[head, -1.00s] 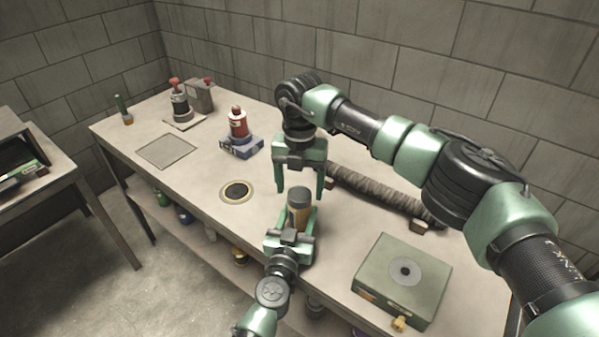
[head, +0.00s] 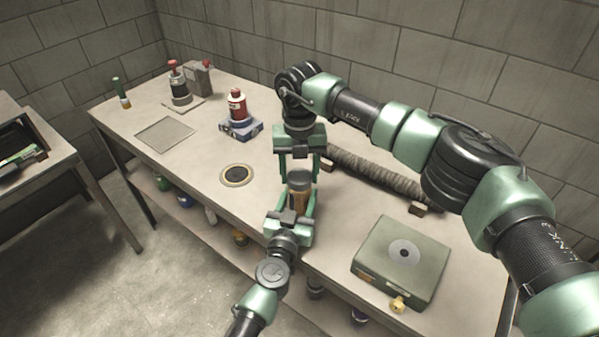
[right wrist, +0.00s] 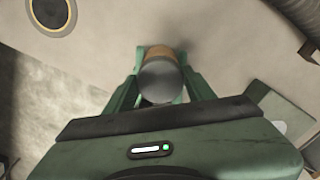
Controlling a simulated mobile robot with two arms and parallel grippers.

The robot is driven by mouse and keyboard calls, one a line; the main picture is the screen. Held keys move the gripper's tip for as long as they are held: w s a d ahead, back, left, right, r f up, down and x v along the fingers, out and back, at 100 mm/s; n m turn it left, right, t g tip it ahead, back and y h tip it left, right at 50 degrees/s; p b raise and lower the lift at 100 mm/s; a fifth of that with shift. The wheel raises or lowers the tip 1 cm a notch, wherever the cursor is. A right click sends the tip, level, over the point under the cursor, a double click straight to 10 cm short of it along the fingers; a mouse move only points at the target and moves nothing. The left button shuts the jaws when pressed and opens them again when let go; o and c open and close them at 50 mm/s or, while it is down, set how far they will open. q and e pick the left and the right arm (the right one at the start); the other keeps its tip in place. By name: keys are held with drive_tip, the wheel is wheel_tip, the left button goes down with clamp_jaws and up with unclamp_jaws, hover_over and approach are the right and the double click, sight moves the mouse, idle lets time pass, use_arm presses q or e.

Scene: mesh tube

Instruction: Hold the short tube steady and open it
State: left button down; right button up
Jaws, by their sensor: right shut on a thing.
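The short tube (head: 297,200) stands upright near the front edge of the workbench, with an orange-brown body and a grey cap (head: 299,177) on top. My left gripper (head: 298,203) reaches in from the front, its green fingers on either side of the body. My right gripper (head: 300,176) points down from above and is shut on the cap. In the right wrist view the round grey cap (right wrist: 160,80) is between the fingers, with some of the orange body (right wrist: 160,53) behind it. The tube's base is hidden by my left gripper.
A green-grey box (head: 402,258) with a round disc sits at the right, and a ribbed mesh tube (head: 375,172) lies behind. A red bottle (head: 237,104) on a blue block stands at the back left. A ringed round spot (head: 237,175) and bare bench lie left of the tube.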

drive_tip(key=n, duration=0.4)
drive_tip(key=shift+n, duration=0.4)
drive_tip(key=n, duration=0.4)
drive_tip(key=shift+n, duration=0.4)
drive_tip(key=n, duration=0.4)
drive_tip(key=shift+n, duration=0.3)
drive_tip(key=n, duration=0.4)
drive_tip(key=shift+r, duration=0.3)
drive_tip(key=shift+r, duration=0.85)
